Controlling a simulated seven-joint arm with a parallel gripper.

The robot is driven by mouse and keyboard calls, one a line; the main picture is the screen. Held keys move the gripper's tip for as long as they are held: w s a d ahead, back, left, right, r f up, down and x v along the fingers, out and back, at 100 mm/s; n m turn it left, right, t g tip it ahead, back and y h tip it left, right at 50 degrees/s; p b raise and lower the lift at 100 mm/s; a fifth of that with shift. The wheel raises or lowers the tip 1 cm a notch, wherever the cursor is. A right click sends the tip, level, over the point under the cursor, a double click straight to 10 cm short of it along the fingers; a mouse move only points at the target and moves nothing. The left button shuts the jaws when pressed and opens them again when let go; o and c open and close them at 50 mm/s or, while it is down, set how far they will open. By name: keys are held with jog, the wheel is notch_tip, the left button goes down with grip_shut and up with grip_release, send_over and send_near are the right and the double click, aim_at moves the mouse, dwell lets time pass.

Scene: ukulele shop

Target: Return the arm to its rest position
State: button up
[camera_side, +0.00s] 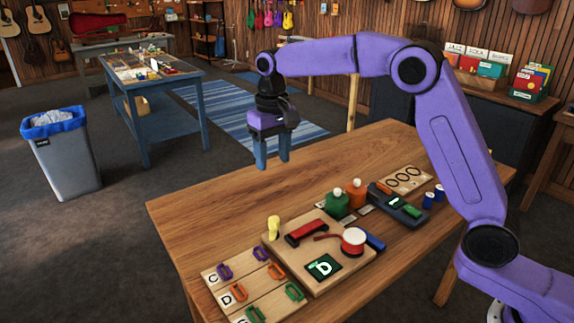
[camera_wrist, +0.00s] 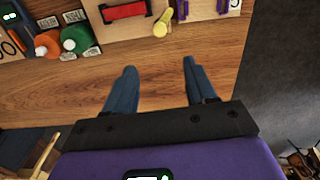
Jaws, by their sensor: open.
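My gripper (camera_side: 272,163) is at the end of the purple arm, raised above the far left part of the wooden table (camera_side: 195,215). Its two blue fingers point down and stand apart with nothing between them. In the wrist view my gripper (camera_wrist: 156,72) is also open and empty, with bare table wood below the fingers. The fingers are clear of the items on the table.
A wooden board (camera_side: 318,280) holds a red block (camera_side: 306,233), a yellow peg (camera_side: 273,228) and a red-white round piece (camera_side: 353,240). Green (camera_side: 337,204) and orange (camera_side: 357,193) bottles stand behind it. Lettered strips with coloured clips lie front left. The table's far left is bare.

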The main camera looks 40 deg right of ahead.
jog(key=s+d+f+n, duration=0.2)
jog(key=s+d+n, duration=0.1)
jog(key=s, duration=1)
jog(key=s+d+f+n, duration=0.1)
jog(key=s+d+n, duration=0.3)
jog(key=s, duration=0.8)
jog(key=s+d+f+n, duration=0.2)
jog(key=s+d+n, duration=0.2)
jog(key=s, duration=0.9)
jog(key=shift+s+d+f+n, duration=0.15)
jog(key=shift+s+f+n, duration=0.2)
jog(key=shift+n, duration=0.25)
